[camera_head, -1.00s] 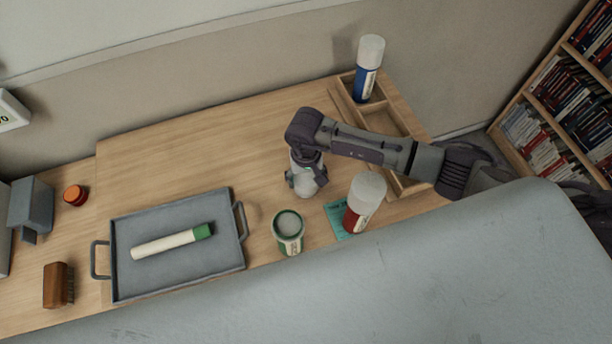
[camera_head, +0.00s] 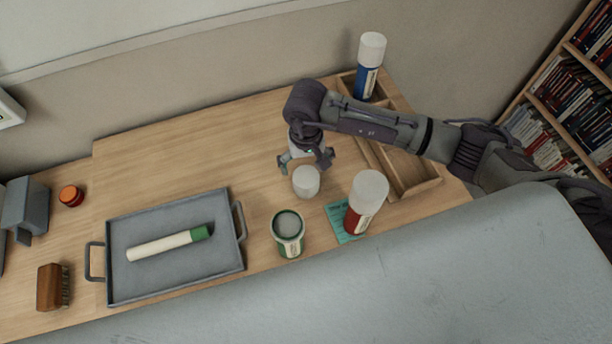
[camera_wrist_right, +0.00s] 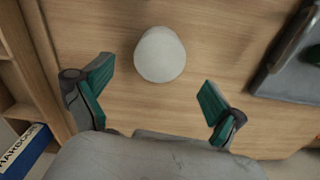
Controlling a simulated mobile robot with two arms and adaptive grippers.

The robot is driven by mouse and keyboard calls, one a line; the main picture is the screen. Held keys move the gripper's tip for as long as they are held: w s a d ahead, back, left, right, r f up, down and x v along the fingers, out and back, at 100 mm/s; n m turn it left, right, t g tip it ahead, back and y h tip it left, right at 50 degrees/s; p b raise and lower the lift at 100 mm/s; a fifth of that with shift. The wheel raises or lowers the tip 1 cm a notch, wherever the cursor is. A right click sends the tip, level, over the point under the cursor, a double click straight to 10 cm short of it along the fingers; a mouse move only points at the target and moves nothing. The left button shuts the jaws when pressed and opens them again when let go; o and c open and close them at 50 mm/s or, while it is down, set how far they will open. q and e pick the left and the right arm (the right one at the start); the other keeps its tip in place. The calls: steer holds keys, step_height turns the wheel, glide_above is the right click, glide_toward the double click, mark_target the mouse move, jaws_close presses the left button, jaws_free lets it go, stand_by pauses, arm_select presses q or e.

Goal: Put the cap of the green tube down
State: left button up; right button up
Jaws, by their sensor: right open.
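The white cap (camera_head: 306,182) stands on the bare wooden desk, behind and a little right of the open green tube (camera_head: 288,236). It also shows in the right wrist view (camera_wrist_right: 160,54). My right gripper (camera_head: 306,160) is open just behind the cap. In the right wrist view its two green-padded fingers (camera_wrist_right: 152,98) are spread wide and apart from the cap. The green tube stands upright with its round top uncovered. My left gripper is not in view.
A red tube with a white cap (camera_head: 366,202) stands on a teal card (camera_head: 338,218). A blue tube (camera_head: 369,66) stands in the wooden organizer (camera_head: 419,186). A grey tray (camera_head: 130,285) holds a green-tipped white stick (camera_head: 165,243). Desk left of the cap is clear.

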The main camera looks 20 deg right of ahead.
mark_target(306, 177)
step_height(306, 177, up, 6)
steer(key=shift+f+b, duration=0.15)
steer(key=shift+b, duration=0.55)
